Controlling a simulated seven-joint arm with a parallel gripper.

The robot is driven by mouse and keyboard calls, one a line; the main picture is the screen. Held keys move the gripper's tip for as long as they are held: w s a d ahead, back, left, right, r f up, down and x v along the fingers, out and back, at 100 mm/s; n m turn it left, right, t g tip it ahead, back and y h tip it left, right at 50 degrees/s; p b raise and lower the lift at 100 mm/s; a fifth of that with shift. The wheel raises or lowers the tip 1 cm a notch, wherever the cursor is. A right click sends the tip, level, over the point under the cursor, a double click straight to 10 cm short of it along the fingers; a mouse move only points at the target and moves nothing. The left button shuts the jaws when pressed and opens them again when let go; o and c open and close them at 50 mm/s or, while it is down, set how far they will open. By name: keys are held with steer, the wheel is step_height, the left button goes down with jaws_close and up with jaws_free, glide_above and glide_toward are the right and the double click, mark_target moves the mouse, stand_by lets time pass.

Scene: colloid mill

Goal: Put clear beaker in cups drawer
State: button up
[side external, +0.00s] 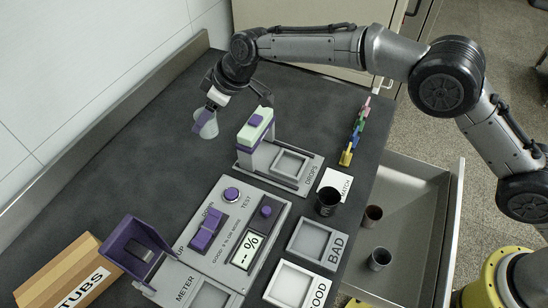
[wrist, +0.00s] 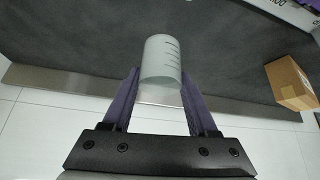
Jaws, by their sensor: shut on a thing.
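The clear beaker (side external: 208,127) is a frosted, see-through cup near the back left of the dark counter. My gripper (side external: 212,108) is shut on it. In the wrist view the beaker (wrist: 163,60), with dark measuring marks, sits between the two purple fingers of my gripper (wrist: 161,76). I cannot tell whether its base touches the counter. The open drawer (side external: 417,205) is at the right, below the counter edge. It holds a brown cup (side external: 373,215) and a dark grey cup (side external: 379,259).
A black cup (side external: 328,201) stands on the counter near the MATCH card (side external: 336,184). A drops device (side external: 257,135), colored blocks (side external: 353,140), a meter panel (side external: 228,228) and BAD tray (side external: 318,243) lie between beaker and drawer. A TUBS box (side external: 70,279) is front left.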

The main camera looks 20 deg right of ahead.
steer(key=w+d+r+m+t+h, duration=0.1)
steer(key=w+d+r+m, duration=0.2)
steer(key=d, duration=0.8)
steer(key=w+d+r+m+t+h, duration=0.1)
steer(key=w+d+r, duration=0.35)
steer(key=d, duration=0.75)
steer(key=s+d+f+m+h, duration=0.15)
steer(key=s+d, duration=0.25)
steer(key=d, duration=0.7)
steer(key=s+d+m, duration=0.3)
steer(key=s+d, duration=0.2)
steer(key=d, duration=0.6)
steer(key=s+d+f+m+h, duration=0.3)
steer(key=s+d+f+m, duration=0.1)
steer(key=s+d+f, duration=0.65)
glide_above(390, 197)
step_height(390, 197, down, 14)
steer(key=shift+n+t+y, duration=0.25)
steer(key=shift+t+y, duration=0.1)
steer(key=shift+t, duration=0.15)
steer(key=shift+f, duration=3.95)
